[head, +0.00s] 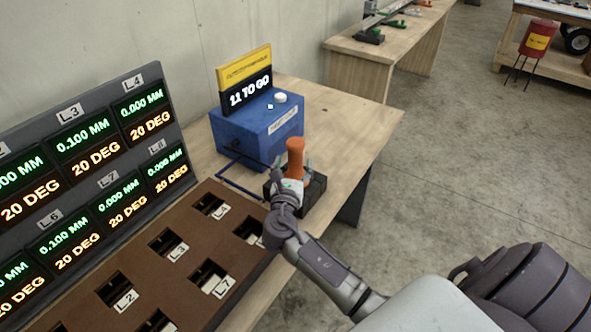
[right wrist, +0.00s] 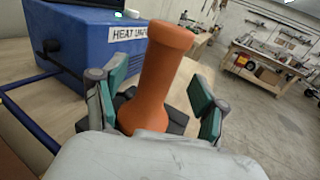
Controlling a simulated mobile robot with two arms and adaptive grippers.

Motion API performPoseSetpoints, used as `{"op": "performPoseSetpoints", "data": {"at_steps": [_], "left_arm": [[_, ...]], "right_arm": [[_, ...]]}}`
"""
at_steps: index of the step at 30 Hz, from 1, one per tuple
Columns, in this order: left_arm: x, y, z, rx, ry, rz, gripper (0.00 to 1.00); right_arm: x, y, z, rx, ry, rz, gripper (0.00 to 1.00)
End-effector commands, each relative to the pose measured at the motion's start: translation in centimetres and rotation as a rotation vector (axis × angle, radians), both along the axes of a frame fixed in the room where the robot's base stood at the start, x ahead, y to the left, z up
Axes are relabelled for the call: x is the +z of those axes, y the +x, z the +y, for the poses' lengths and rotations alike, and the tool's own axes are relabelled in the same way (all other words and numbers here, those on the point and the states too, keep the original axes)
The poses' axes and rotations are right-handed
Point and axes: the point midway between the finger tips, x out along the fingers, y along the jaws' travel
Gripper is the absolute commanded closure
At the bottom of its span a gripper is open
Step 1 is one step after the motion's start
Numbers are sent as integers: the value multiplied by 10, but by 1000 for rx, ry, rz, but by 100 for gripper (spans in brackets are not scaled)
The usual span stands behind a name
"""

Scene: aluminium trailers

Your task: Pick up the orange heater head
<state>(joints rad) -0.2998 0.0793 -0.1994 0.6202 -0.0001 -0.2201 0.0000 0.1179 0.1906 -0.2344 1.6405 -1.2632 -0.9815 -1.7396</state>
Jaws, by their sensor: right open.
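The orange heater head (head: 295,157) stands upright in a dark holder (head: 313,191) on the wooden table, in front of the blue heat unit (head: 258,128). In the right wrist view the heater head (right wrist: 163,75) rises between the green-padded fingers of my right gripper (right wrist: 160,105). The fingers are open, one on each side of it, with a visible gap at the right finger. The heater head's lower end is partly hidden by the gripper body. In the head view my right gripper (head: 292,183) is at the holder. My left gripper is not in view.
A brown slotted board (head: 190,235) with labelled openings lies left of my right arm. A dark display panel (head: 90,165) stands behind it. A sign reading 11 TO GO (head: 246,80) stands on the blue unit. The table's right end is clear.

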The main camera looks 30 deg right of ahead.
Motion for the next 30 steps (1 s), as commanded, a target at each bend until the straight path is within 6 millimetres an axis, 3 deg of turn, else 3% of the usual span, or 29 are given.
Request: {"op": "performPoseSetpoints", "data": {"at_steps": [7, 16, 27, 30], "left_arm": [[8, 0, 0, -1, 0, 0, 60], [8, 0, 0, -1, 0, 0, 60], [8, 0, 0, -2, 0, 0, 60], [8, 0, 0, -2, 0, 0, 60]], "right_arm": [[2, 26, -24, 0, 0, -1, 28], [0, 29, -27, 0, 2, -1, 30], [0, 29, -27, 0, 2, -1, 91], [0, 29, -27, 0, 2, -1, 100]]}}
